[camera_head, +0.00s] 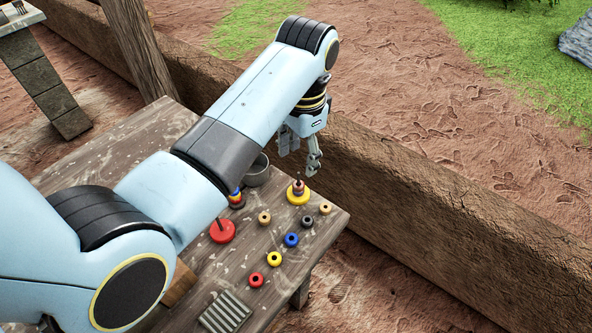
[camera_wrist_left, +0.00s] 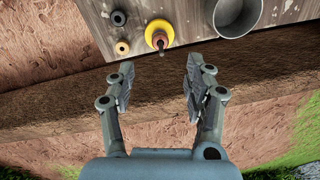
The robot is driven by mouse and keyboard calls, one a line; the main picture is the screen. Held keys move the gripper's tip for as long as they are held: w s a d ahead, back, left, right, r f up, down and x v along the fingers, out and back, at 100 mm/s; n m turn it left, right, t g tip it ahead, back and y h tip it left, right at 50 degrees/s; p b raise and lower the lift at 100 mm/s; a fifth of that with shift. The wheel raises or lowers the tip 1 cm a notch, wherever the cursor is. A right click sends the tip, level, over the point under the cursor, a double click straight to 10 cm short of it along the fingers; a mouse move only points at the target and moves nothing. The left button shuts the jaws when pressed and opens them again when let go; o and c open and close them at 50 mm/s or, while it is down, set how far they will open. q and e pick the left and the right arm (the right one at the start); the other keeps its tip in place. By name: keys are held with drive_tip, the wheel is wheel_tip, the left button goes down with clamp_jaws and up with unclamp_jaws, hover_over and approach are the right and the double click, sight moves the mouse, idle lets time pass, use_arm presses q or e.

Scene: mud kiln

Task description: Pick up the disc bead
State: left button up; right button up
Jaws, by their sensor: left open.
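Several ring-shaped beads lie on the wooden table: red (camera_head: 256,280), yellow (camera_head: 274,259), blue (camera_head: 291,240), black (camera_head: 307,221) and two tan ones (camera_head: 325,209) (camera_head: 264,218). I cannot tell which is the disc bead. A yellow disc (camera_head: 296,198) with a peg and smaller pieces on it stands near the far edge. My left gripper (camera_head: 299,162) is open and empty, above and beyond that edge. In the left wrist view the yellow disc (camera_wrist_left: 153,29), black bead (camera_wrist_left: 118,18) and a tan bead (camera_wrist_left: 122,48) lie past its fingertips (camera_wrist_left: 158,82). My right gripper is not in view.
A grey metal cup (camera_head: 257,172) stands near the yellow disc. A red disc (camera_head: 222,233) with a peg and a coloured stack (camera_head: 236,199) stand left. A ridged grey plate (camera_head: 225,313) lies at the near edge. A mud wall (camera_head: 430,200) runs behind the table.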

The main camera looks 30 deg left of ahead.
sight(299, 174)
use_arm(q)
drive_tip(key=f, duration=0.2)
drive_tip(key=shift+s+d+f, duration=0.1)
drive_tip(key=shift+s+f, duration=0.1)
drive_tip(key=shift+f, duration=0.2)
drive_tip(key=shift+w+f, duration=0.1)
drive_tip(key=shift+f, duration=0.25)
drive_tip(key=shift+w+f, duration=0.1)
drive_tip(key=shift+f, duration=0.25)
drive_tip(key=f, duration=0.3)
drive_tip(key=shift+w+a+f+b, duration=0.1)
drive_tip(key=shift+a+f+b, duration=0.2)
drive_tip(key=shift+f, duration=0.55)
drive_tip(key=shift+c, duration=1.2)
drive_tip(key=c, duration=0.6)
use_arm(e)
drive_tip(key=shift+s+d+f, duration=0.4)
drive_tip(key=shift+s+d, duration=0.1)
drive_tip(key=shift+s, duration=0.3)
